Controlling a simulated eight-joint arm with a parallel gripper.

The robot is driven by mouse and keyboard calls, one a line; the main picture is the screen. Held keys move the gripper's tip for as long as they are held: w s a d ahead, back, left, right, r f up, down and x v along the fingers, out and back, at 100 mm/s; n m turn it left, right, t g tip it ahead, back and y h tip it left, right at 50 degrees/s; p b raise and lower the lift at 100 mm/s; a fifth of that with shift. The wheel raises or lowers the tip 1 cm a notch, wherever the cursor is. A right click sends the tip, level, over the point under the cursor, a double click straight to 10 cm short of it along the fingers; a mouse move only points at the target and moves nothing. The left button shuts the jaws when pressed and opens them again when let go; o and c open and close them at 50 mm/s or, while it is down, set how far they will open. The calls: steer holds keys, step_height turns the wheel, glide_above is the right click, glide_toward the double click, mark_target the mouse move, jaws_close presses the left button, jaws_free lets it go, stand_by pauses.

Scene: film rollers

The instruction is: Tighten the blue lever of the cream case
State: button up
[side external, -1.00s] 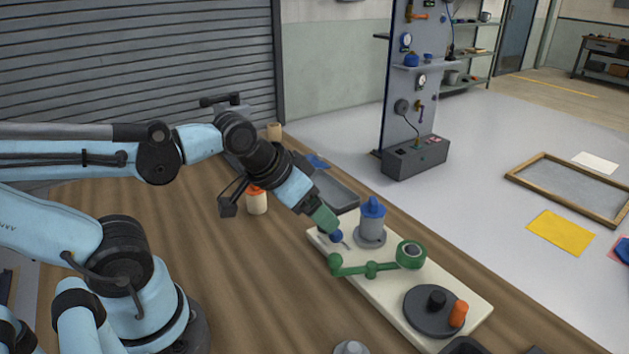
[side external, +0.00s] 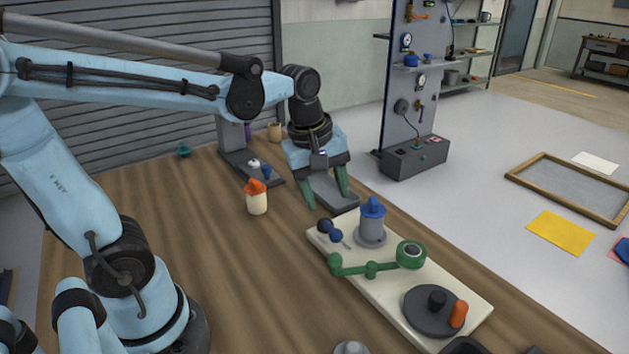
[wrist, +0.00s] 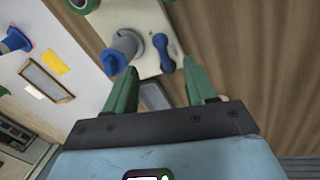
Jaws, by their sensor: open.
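The cream case (side external: 393,299) lies on the wooden bench, a flat slab with several parts on top. Its blue lever (side external: 330,230) is at the far left end, with a rounded knob; in the wrist view the lever (wrist: 163,52) shows whole, just beyond and between my fingertips. A grey cylinder with a blue top (side external: 372,222) stands beside it; it also shows in the wrist view (wrist: 120,50). My gripper (side external: 328,204) has green fingers spread wide and empty, above and behind the lever end of the case. It touches nothing that I can see.
A green jointed arm (side external: 371,268) and a dark disc with an orange knob (side external: 425,311) sit on the case. A cream bottle with an orange top (side external: 257,198) stands to the left.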

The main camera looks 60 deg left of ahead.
mark_target(335, 230)
steer(key=shift+n, duration=0.8)
steer(key=shift+x, duration=6.1)
jaws_close()
